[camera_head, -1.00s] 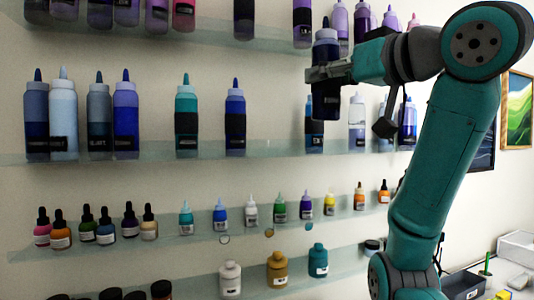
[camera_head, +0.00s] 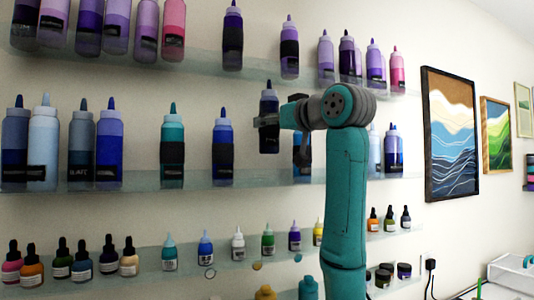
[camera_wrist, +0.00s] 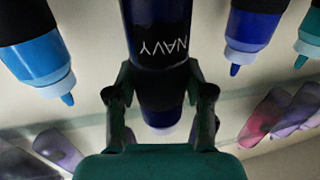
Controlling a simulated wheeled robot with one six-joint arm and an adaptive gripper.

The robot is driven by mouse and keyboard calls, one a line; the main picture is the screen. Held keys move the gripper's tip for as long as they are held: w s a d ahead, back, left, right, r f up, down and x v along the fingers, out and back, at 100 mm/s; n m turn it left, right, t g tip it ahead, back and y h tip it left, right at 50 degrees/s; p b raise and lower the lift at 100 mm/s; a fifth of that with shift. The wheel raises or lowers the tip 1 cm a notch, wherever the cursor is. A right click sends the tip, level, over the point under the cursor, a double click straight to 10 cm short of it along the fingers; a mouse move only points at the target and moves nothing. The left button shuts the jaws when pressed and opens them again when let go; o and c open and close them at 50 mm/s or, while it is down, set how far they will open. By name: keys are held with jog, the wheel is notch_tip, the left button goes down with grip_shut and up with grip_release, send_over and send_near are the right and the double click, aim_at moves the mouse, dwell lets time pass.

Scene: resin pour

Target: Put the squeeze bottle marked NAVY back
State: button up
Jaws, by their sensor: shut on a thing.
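The squeeze bottle marked NAVY (camera_head: 269,104) is dark blue with a black band and a dark pointed tip. It is upright in my gripper (camera_head: 268,122), in front of the middle shelf. In the head view a gap shows on the middle shelf (camera_head: 250,183) between a blue bottle (camera_head: 222,147) and another blue bottle (camera_head: 302,150), partly hidden by my arm.
Teal (camera_head: 172,145) and blue bottles stand left of the gap. Purple bottles line the upper shelf (camera_head: 200,65) above. Small dropper bottles (camera_head: 205,250) stand on the shelf below. Framed pictures (camera_head: 450,133) hang on the wall at right.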

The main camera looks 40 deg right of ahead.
aim_at(268, 152)
jog(key=shift+w+d+f, duration=0.25)
jog(key=shift+w+f, duration=0.55)
jog(key=shift+w, duration=0.2)
jog(key=shift+w+f, duration=0.1)
jog(key=shift+f, duration=2.6)
jog(key=shift+f, duration=0.15)
jog(key=o, duration=1.1)
jog(key=s, duration=0.8)
jog(key=s+a, duration=0.1)
jog(key=s, duration=0.3)
